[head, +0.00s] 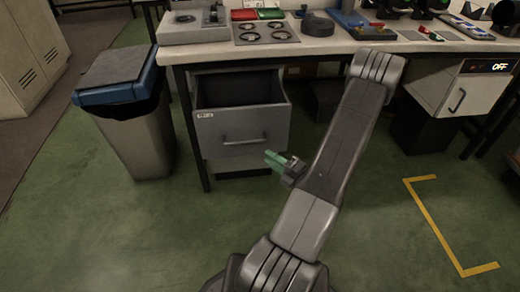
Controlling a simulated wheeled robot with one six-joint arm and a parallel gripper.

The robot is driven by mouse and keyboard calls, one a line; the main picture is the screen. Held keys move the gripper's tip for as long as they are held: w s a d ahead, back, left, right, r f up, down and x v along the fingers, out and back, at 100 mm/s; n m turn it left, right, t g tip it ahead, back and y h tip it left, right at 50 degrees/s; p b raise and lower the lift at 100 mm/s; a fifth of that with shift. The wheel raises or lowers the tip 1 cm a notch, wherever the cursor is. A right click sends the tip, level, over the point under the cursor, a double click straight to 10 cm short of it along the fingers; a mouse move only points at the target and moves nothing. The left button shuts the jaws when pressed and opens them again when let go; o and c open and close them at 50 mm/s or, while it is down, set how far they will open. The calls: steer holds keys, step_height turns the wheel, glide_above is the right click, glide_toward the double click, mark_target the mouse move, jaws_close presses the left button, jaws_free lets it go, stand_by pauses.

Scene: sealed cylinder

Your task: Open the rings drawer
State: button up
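A grey drawer (243,131) under the left part of the workbench stands pulled out, and its dark inside shows from above. It has a dark bar handle (244,142) on its front and a small white label (205,115) at the upper left, too small to read surely. My gripper (271,159), with green fingers, is just in front of the drawer's lower right, right of the handle and a little below it. I cannot tell whether it touches the drawer. The fingers lie close together, and their gap is unclear; I see nothing held.
A bin with a blue rim (125,110) stands left of the drawer. The workbench (330,46) carries trays and parts. At the right is a closed grey unit (462,92) with an "OFF" display. The green floor in front is clear, with a yellow corner line (440,235).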

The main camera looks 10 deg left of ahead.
mark_target(245, 142)
steer(key=shift+v, duration=1.2)
steer(key=shift+b+x, duration=1.3)
steer(key=shift+x, duration=5.7)
steer(key=shift+w+f, duration=0.1)
